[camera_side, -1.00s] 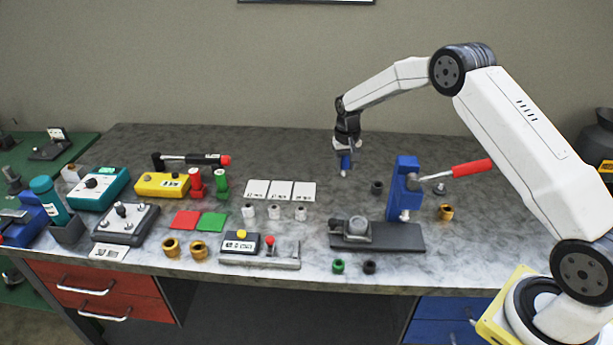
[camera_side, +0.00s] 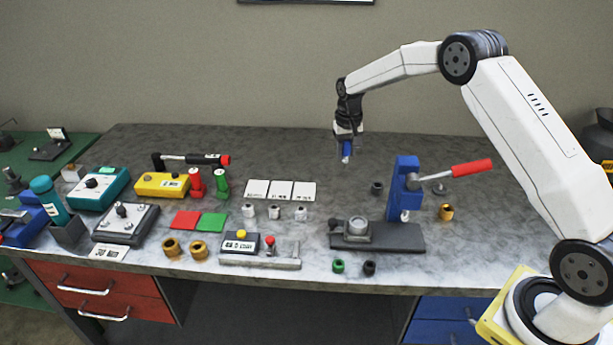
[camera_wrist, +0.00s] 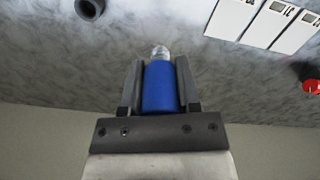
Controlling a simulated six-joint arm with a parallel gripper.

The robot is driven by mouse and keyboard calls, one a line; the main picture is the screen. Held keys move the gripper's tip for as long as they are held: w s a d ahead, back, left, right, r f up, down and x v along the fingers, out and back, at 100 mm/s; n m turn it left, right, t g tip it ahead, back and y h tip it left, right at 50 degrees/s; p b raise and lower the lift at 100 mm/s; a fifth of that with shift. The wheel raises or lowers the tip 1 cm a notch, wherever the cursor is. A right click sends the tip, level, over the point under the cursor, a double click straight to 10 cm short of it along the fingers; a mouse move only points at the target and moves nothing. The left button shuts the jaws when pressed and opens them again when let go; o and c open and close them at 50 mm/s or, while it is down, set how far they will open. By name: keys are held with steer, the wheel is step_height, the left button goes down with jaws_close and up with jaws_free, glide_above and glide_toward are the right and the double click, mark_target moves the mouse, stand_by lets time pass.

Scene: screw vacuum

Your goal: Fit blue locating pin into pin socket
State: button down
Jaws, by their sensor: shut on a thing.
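My gripper (camera_side: 347,146) is shut on the blue locating pin (camera_side: 346,149) and holds it in the air above the back part of the bench. In the wrist view the pin's blue body (camera_wrist: 160,87) sits between the two dark fingers, with its pale metal tip (camera_wrist: 160,53) pointing away from the gripper. The pin looks close to upright, tip down, in the side view. A grey round fitting (camera_side: 358,228) stands on the dark base plate (camera_side: 400,240) of the blue press; I cannot tell whether it is the pin socket. Pin and fitting are well apart.
The blue press (camera_side: 404,185) with its red handle (camera_side: 471,168) stands to the right of the gripper. A dark ring (camera_side: 377,187) lies near the press. The bench below the pin is clear.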

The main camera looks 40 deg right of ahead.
steer(key=shift+d, duration=0.1)
steer(key=s+d+r+m, duration=0.3)
steer(key=s+d+m, duration=0.3)
steer(key=m, duration=0.3)
steer(key=shift+s+d, duration=0.4)
steer(key=shift+s, duration=0.1)
steer(key=shift+f, duration=0.15)
steer(key=shift+f, duration=4.9)
steer(key=shift+f, duration=0.6)
steer(key=shift+c, duration=1.6)
jaws_free()
